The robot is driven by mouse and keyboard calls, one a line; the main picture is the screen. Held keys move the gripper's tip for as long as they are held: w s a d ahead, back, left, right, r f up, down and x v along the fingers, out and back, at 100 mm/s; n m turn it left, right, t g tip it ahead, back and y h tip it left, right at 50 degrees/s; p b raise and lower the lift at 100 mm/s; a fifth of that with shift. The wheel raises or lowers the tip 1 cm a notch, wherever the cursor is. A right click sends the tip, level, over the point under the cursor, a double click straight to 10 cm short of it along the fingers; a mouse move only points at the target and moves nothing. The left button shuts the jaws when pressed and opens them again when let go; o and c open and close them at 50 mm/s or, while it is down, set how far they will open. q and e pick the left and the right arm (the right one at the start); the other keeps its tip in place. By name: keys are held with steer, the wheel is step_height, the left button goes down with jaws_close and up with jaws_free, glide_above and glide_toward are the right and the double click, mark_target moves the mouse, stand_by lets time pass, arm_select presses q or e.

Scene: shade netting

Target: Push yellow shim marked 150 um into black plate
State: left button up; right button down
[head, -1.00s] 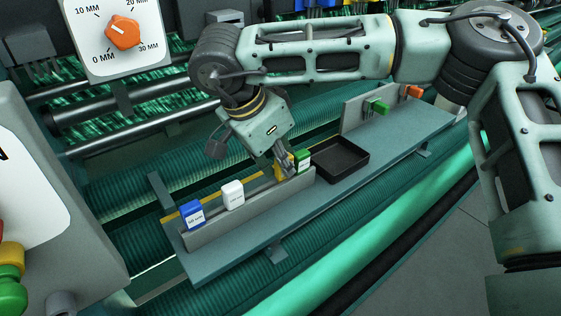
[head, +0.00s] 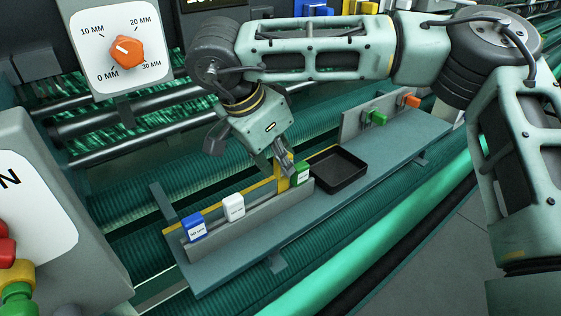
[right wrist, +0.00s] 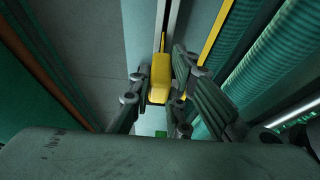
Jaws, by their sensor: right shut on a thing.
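My right gripper (head: 286,165) is shut on the yellow shim (head: 282,182) at the rack, just left of the green shim. In the right wrist view the yellow shim (right wrist: 158,82) sits between the two fingers (right wrist: 160,90). Its marking cannot be read. A shallow black tray (head: 340,182), the only flat black plate-like thing I make out, lies on the shelf to the right of the gripper. It looks empty. My left gripper is not in view.
The grey rack (head: 240,225) also holds a blue shim (head: 194,228), a white shim (head: 234,206) and a green shim (head: 302,174). Green (head: 376,118) and orange (head: 411,101) pieces sit on an upright plate at right. The shelf front is clear.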

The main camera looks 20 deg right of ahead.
steer(key=shift+r+p, duration=0.9)
steer(key=shift+r, duration=0.65)
steer(key=shift+r+p, duration=1.35)
steer(key=shift+r, duration=0.65)
